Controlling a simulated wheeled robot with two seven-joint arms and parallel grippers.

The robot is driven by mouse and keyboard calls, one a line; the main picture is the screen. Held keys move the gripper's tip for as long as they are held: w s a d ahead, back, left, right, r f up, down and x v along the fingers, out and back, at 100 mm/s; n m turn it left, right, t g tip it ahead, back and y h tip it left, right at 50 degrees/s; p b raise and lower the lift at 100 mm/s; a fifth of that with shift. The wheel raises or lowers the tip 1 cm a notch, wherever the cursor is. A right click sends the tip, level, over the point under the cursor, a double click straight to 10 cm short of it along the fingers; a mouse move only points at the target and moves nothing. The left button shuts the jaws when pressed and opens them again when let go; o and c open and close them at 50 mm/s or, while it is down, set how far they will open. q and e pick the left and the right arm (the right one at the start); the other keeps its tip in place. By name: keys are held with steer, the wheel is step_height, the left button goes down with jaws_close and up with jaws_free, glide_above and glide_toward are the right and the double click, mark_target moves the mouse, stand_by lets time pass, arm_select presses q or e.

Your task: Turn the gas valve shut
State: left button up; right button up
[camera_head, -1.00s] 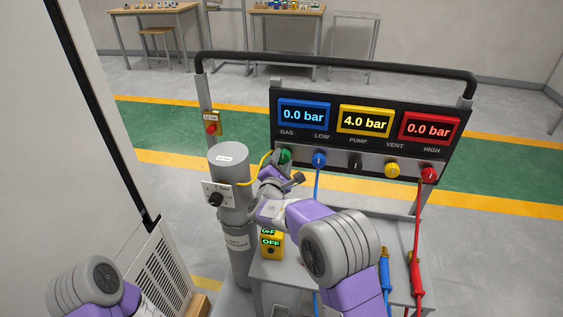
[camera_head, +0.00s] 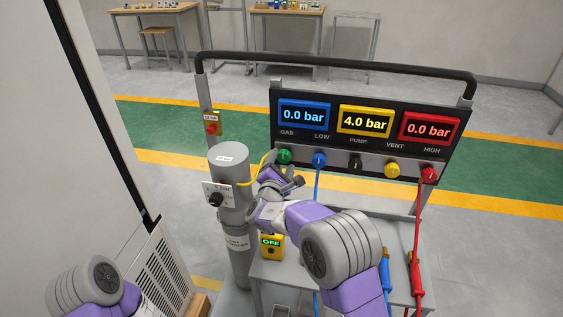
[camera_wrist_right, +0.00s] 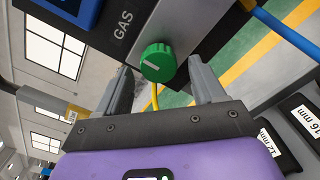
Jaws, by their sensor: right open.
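The gas valve is a round green knob (camera_head: 284,156) under the GAS label at the left end of the panel (camera_head: 370,130). In the right wrist view the knob (camera_wrist_right: 158,62) shows a white mark on its face. My right gripper (camera_head: 279,174) is just below and in front of the knob in the head view. In the right wrist view its fingers (camera_wrist_right: 163,82) are open, one to each side of the knob's line, with nothing between them. The fingers look clear of the knob. My left gripper is out of view; only part of that arm shows.
The displays read 0.0, 4.0 and 0.0 bar. A grey gas cylinder (camera_head: 232,205) with a yellow hose stands left of the panel. A yellow OFF box (camera_head: 272,246) sits on the cart top. Blue (camera_head: 385,270) and red (camera_head: 415,272) hose fittings are at right.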

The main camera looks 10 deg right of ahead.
steer(key=v, duration=0.6)
steer(key=shift+s+p, duration=0.3)
steer(key=shift+p, duration=0.15)
steer(key=shift+s+a, duration=0.1)
steer(key=shift+a, duration=0.05)
